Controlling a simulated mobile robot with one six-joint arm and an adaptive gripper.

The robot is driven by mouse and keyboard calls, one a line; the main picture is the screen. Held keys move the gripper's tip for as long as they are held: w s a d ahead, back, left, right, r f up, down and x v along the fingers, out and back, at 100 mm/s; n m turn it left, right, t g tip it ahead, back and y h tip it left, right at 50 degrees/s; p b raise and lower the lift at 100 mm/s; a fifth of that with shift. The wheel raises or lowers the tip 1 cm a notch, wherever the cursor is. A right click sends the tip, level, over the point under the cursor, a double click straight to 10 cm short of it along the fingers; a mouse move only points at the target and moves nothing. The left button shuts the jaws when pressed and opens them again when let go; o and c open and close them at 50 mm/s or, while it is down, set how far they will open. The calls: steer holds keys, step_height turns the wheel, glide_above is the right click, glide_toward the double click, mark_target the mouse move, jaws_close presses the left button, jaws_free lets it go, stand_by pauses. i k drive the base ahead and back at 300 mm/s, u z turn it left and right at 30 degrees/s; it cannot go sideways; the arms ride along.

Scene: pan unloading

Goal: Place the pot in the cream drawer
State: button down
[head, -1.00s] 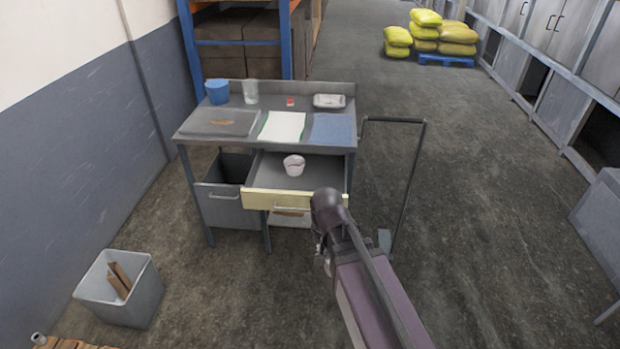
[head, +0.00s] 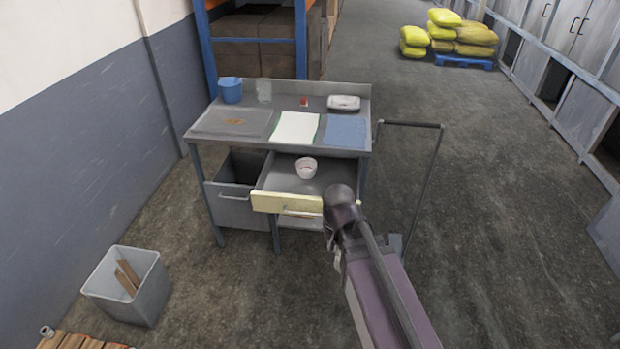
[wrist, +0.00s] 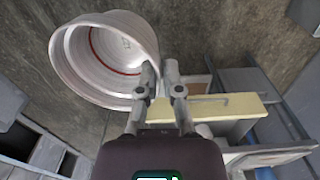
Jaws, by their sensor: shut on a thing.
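A large pale pot (wrist: 85,60) with a red ring inside fills the upper left of the wrist view. My gripper (wrist: 160,75) is shut on its rim, and the pot is tilted with its opening facing the camera. Floor shows behind it. In the head view my arm hides the gripper and this pot. The cream drawer (head: 285,203) is pulled out under the grey workbench; its front also shows in the wrist view (wrist: 215,108), right of the fingers. A small whitish cup or pot (head: 306,168) sits inside it towards the back.
A grey open drawer (head: 232,205) is left of the cream one. A trolley handle (head: 410,124) stands right, and a bin (head: 128,287) stands front left.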

mark_target(316, 189)
steer(key=i, duration=0.85)
steer(key=z, duration=0.05)
